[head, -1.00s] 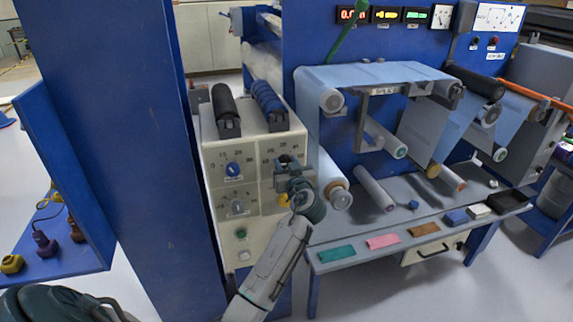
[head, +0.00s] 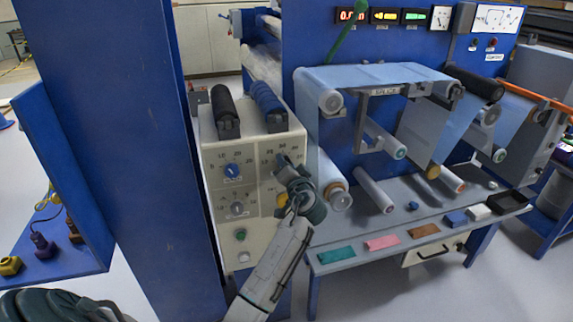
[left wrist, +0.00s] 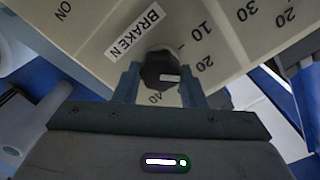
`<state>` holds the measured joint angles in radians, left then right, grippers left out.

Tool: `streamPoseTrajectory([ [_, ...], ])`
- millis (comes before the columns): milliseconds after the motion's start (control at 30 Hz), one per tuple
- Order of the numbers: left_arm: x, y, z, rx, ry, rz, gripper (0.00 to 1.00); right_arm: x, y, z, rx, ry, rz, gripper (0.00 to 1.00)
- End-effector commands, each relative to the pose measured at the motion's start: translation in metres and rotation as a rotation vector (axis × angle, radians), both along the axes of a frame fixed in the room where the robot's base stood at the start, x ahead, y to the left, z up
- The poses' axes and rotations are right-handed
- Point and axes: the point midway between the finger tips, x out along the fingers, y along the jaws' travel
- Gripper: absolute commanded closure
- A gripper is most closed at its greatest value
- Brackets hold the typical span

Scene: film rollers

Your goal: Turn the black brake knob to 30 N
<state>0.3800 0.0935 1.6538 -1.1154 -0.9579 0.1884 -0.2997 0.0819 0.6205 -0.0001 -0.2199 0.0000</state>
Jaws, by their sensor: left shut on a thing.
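The black brake knob (left wrist: 157,68) sits on the cream panel (left wrist: 115,35) next to the "BRAKE N" label (left wrist: 138,32) in the left wrist view. A short white mark shows on the knob's lower right. Printed numbers such as 10, 20 and 40 stand around it; I cannot read its exact setting. My left gripper (left wrist: 158,84) is shut on the knob, a finger on each side. In the head view my left gripper (head: 288,172) is against the panel's right half and hides the knob. My right gripper is not in view.
A yellow knob (head: 282,200) is partly hidden by my gripper. A green button (head: 240,235) is below. The blue machine with rollers stands to the right.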

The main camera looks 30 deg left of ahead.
Motion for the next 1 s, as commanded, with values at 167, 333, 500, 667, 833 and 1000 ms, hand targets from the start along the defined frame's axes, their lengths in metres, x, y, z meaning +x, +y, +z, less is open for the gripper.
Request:
streamPoseTrajectory([
  [167, 0.0, 0.0, 0.001, 0.11, 0.13, 0.001, 0.86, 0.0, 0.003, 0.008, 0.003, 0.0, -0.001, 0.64],
  [333, 0.0, -0.001, 0.001, 0.213, 0.251, 0.0, 0.86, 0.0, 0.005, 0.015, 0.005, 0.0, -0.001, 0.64],
  [500, 0.001, -0.001, 0.0, 0.309, 0.364, 0.0, 0.86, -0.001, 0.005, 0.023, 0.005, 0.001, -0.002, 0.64],
  [667, 0.001, -0.001, 0.0, 0.383, 0.45, -0.001, 0.86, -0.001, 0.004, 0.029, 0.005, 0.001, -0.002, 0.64],
  [833, 0.001, -0.001, -0.001, 0.442, 0.519, -0.001, 0.86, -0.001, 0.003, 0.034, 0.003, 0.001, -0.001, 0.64],
  [1000, 0.001, -0.001, -0.002, 0.479, 0.56, 0.0, 0.86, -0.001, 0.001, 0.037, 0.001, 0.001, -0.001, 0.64],
])
